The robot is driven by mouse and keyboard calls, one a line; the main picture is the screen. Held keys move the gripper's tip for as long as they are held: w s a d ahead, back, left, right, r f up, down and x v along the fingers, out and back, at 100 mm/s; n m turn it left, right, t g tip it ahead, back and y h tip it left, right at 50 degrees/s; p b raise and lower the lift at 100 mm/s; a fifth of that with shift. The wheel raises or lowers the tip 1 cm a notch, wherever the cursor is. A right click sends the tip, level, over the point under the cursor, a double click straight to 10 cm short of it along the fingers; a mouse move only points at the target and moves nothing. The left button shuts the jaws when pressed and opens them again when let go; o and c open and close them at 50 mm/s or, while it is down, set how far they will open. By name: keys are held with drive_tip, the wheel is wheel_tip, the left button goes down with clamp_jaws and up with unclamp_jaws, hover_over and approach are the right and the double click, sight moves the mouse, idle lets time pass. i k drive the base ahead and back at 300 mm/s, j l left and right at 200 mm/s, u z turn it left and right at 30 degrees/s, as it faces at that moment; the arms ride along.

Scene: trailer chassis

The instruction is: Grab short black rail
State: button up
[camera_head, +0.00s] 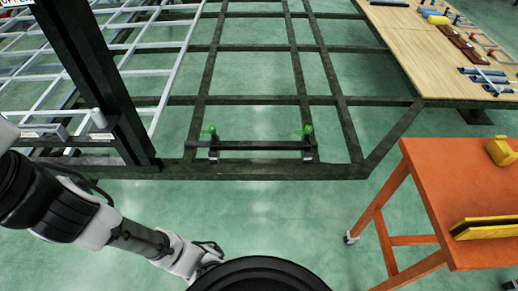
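A short black rail (258,145) lies level across the near end of the dark trailer chassis frame (330,171). A green clamp-like part stands at its left end (209,131) and another at its right end (307,131). Dark brackets sit under both ends. My arm (140,240) reaches in from the left edge, low in the picture and on the near side of the rail. The arm's far end runs out of sight near the bottom edge, so my gripper does not show. The arm is clear of the rail.
A dark upright post (100,80) stands left of the rail, beside a light metal grid (150,50). An orange table (450,180) with yellow items stands at the right. A wooden bench (430,50) with tools is behind it. Green floor lies open before the chassis.

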sight(215, 146)
drive_tip(key=i+j+z, duration=0.1)
drive_tip(key=z, duration=0.85)
drive_tip(key=i+j+z, duration=0.15)
drive_tip(key=j+z, duration=0.6)
drive_tip(key=i+j+z, duration=0.1)
drive_tip(key=j+z, duration=0.15)
drive_tip(key=j, duration=1.8)
